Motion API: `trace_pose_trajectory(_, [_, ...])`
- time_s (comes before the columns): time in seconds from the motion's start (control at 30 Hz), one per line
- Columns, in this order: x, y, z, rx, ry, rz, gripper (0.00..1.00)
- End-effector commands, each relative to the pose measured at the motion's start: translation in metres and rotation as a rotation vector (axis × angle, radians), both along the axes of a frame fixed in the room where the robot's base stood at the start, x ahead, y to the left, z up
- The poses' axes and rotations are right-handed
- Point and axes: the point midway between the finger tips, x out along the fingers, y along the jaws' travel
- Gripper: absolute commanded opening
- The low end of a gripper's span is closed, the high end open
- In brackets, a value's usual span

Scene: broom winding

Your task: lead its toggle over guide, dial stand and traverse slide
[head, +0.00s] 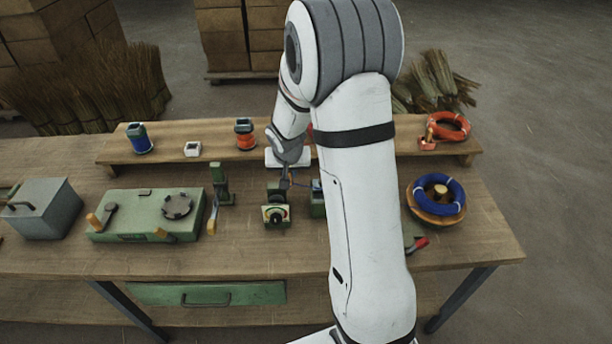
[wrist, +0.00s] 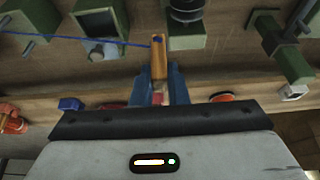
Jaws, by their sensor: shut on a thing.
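My gripper (wrist: 158,80) is shut on a wooden toggle (wrist: 158,60), with a blue cord at its tip. The cord (wrist: 60,39) runs left in the wrist view, across the green guide (wrist: 103,50); whether it touches is unclear. The toggle is between the guide and the dial stand (wrist: 187,12). The green traverse slide (wrist: 290,65) is farther right. In the head view my gripper (head: 287,178) is low behind the dial stand (head: 275,214), with the guide (head: 317,203) to its right and the traverse slide (head: 222,188) to its left. A blue coil (head: 449,194) sits on a wooden spool at right.
A raised shelf (head: 195,133) along the back carries a blue spool (head: 139,138), an orange spool (head: 245,134) and a red coil (head: 450,125). A green machine (head: 140,220) and grey box (head: 44,208) stand at left. My arm covers the bench between guide and coil.

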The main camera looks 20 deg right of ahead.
Motion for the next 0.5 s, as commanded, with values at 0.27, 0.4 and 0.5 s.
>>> trace_pose_trajectory(0.27, [0.014, 0.044, -0.001, 0.0, -0.001, 0.004, 0.0])
trace_pose_trajectory(0.4, [0.021, 0.065, -0.004, 0.0, -0.002, 0.002, 0.0])
trace_pose_trajectory(0.5, [0.026, 0.08, -0.004, 0.001, -0.002, 0.002, 0.0])
